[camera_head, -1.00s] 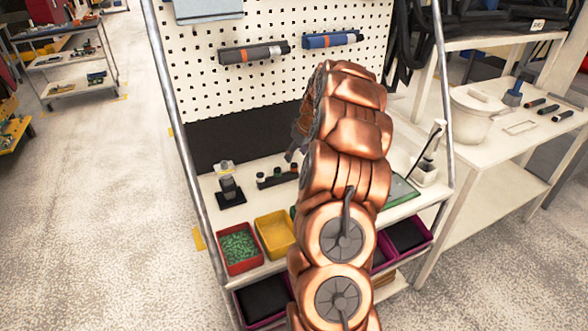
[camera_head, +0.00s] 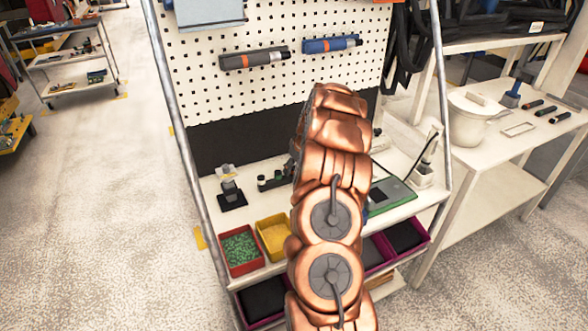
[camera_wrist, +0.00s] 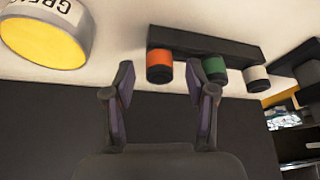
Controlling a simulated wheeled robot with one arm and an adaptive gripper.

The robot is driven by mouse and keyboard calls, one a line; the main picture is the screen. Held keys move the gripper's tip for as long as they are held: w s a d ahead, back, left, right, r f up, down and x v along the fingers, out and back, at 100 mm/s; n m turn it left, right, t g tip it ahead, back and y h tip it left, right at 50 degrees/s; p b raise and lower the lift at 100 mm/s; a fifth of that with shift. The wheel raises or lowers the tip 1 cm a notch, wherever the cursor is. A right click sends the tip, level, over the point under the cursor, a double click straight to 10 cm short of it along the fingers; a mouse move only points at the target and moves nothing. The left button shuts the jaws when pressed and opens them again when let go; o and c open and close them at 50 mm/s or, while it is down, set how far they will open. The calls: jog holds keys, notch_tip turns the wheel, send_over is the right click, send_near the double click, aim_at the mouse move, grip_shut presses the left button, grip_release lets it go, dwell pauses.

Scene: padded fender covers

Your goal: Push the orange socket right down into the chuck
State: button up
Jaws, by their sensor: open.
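The orange socket (camera_wrist: 159,66) sits at the left end of a black rack (camera_wrist: 200,42) in the wrist view, beside a green socket (camera_wrist: 215,68) and a pale one (camera_wrist: 257,78). My gripper (camera_wrist: 160,80) is open, its two fingers apart and empty; the orange socket shows between the fingertips, and I cannot tell how far beyond them. In the head view the rack (camera_head: 268,183) is partly behind my arm, and the gripper is mostly hidden. A dark upright holder on a square base (camera_head: 231,197), probably the chuck, stands left of the rack.
A yellow-faced round tin (camera_wrist: 42,38) lettered GREASE is close to the rack in the wrist view. Red (camera_head: 240,264) and yellow (camera_head: 264,222) bins sit at the bench front. A pegboard (camera_head: 270,100) rises behind. A green-edged dark pad (camera_head: 397,195) lies right of my arm.

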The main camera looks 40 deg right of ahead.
jog(key=shift+w+f, duration=0.15)
jog(key=shift+f, duration=0.15)
jog(key=shift+c, duration=0.2)
grip_shut()
